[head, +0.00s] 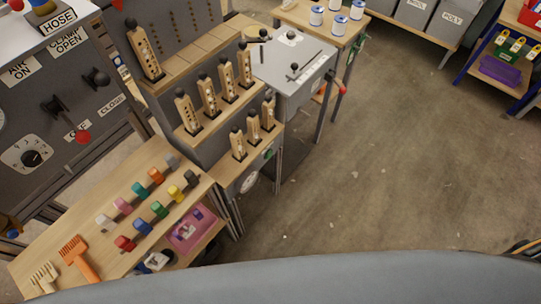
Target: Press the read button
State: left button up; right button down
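A small round green button (268,154) sits on the front face of the grey stepped rack (232,172). A white round dial (249,182) is on the same face, lower left of the button. I cannot read a label by the button, so I cannot tell whether it is the read button. Neither of my grippers is in view.
Wooden pegs (208,94) stand on the rack's steps. A grey panel (70,110) with levers and a knob stands at left. A grey box (292,70) is behind the rack. Floor (400,160) at right is clear.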

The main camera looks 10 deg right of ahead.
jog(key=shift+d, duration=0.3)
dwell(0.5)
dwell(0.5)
